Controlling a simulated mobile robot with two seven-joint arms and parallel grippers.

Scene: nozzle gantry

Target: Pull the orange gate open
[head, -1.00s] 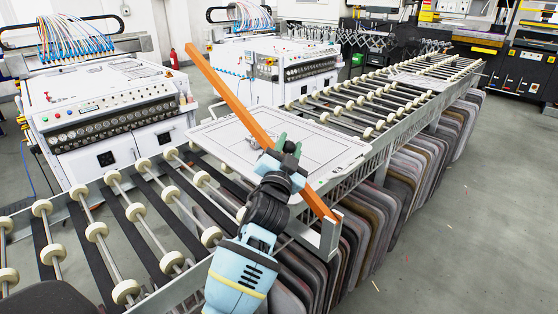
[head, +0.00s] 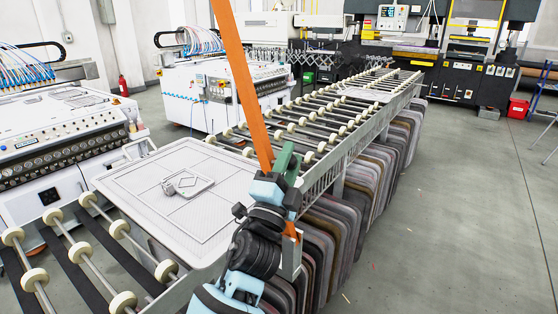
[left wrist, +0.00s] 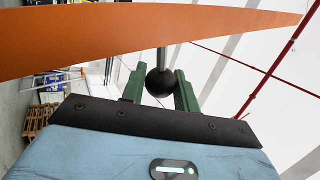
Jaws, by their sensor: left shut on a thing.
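The orange gate (head: 240,80) is a long bar at the near side of the roller conveyor. In the head view it rises steeply from a pale bracket (head: 291,262) and runs out of the top of the picture. In the left wrist view the orange bar (left wrist: 120,38) crosses the top. A black ball knob (left wrist: 160,82) on a short stem stands out from it. My left gripper (head: 286,160) is shut on this knob, with its green fingers (left wrist: 158,88) on either side. The knob is hidden in the head view. My right gripper is out of view.
A white tray (head: 112,183) with a small clamp-like part (head: 185,183) lies on the conveyor left of my arm. Rollers (head: 345,112) run away behind it. Several grey panels (head: 370,165) hang below. White machines stand at the left; the floor (head: 470,210) at the right is clear.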

